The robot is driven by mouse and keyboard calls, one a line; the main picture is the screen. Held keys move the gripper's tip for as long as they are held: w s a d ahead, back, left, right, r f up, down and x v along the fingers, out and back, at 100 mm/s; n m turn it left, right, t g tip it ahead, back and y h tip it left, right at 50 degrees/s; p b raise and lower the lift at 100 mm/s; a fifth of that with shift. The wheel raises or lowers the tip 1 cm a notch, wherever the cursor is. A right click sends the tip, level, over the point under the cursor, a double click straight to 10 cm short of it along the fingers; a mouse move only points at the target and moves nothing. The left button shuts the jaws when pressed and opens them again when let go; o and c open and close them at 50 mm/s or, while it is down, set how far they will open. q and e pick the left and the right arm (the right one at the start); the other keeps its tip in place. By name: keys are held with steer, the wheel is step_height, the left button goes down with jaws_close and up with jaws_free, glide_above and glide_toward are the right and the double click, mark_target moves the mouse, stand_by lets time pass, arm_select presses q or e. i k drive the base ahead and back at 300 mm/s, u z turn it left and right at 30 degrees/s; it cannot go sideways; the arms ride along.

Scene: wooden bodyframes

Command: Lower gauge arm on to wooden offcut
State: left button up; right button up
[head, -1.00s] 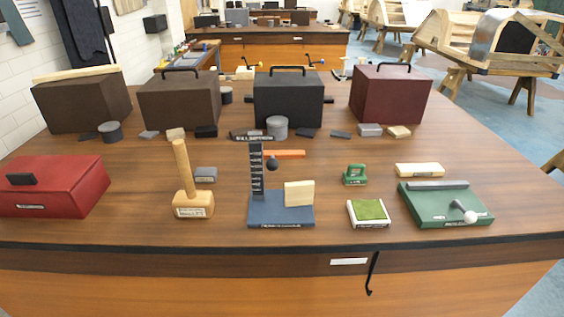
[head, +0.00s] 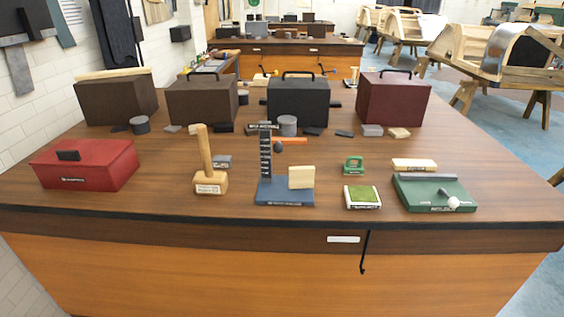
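The gauge (head: 265,160) stands near the front middle of the wooden bench, with a dark upright post on a blue base (head: 285,199). Its arm is orange (head: 290,141) and sticks out to the right from the post, high above the base, with a dark round knob (head: 278,147) by the post. The pale wooden offcut (head: 301,177) stands on the right part of the base, below the arm, with a gap between them. Neither of my grippers shows in the head view.
A wooden mallet (head: 207,165) stands left of the gauge, and a red box (head: 86,165) is farther left. A green-topped block (head: 362,197) and a green board (head: 433,198) lie to the right. Dark cases (head: 298,101) line the back. Bare bench lies along the front edge.

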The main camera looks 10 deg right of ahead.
mark_target(289, 144)
steer(key=z, duration=0.15)
steer(key=i, duration=0.95)
steer(key=u, duration=0.25)
